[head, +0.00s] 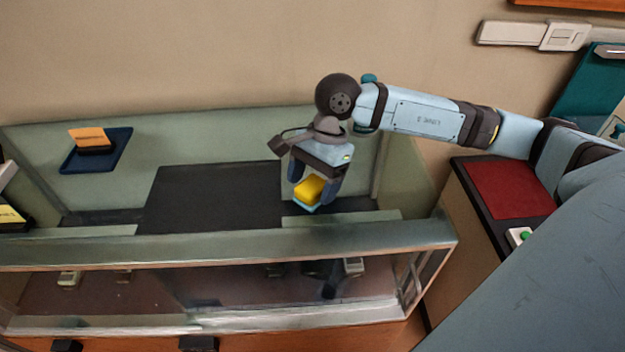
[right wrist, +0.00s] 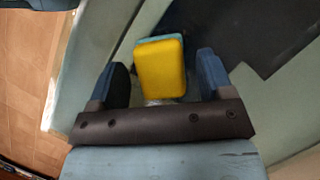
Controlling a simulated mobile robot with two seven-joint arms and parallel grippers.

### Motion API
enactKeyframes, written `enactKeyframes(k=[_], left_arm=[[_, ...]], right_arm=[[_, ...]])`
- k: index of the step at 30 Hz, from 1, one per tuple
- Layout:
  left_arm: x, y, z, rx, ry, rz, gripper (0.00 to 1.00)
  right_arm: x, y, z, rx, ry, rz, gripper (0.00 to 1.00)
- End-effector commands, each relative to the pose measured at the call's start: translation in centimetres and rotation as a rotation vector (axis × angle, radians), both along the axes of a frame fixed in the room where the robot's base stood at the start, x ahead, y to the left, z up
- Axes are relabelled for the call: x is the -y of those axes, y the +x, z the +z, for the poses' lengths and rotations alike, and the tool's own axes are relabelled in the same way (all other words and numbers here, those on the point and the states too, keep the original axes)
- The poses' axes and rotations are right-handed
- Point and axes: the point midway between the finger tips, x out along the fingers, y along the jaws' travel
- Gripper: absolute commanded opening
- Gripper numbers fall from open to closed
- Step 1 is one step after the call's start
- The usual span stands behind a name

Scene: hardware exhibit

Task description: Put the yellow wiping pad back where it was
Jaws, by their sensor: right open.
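The yellow wiping pad (head: 309,189), with a pale blue layer under it, is at the right part of the display case. My right gripper (head: 313,193) is above it, pointing down, with its fingers open. In the right wrist view the pad (right wrist: 161,70) sits between the two dark blue fingers of the gripper (right wrist: 162,75), with a visible gap on each side. I cannot tell whether the pad touches the surface below. My left gripper is not in view.
A black mat (head: 212,200) lies in the case left of the pad. A blue tray (head: 122,147) holding an orange-topped block (head: 90,139) is at the left. A metal-framed glass front (head: 240,245) runs along the near side. A red-topped stand (head: 507,188) is at the right.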

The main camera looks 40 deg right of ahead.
Motion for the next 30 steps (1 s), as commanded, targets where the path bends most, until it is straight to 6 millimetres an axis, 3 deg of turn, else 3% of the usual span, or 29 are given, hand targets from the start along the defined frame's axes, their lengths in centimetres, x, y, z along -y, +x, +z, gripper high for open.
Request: enactKeyframes(k=[8,21,30], left_arm=[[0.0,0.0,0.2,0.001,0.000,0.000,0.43],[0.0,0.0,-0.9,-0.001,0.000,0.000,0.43],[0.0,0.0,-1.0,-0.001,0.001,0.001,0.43]], right_arm=[[0.6,0.2,1.6,0.003,-0.001,-0.001,0.74],[4.0,1.0,9.7,0.003,0.000,-0.002,0.74],[4.6,1.1,11.4,0.000,0.000,0.000,0.74]])
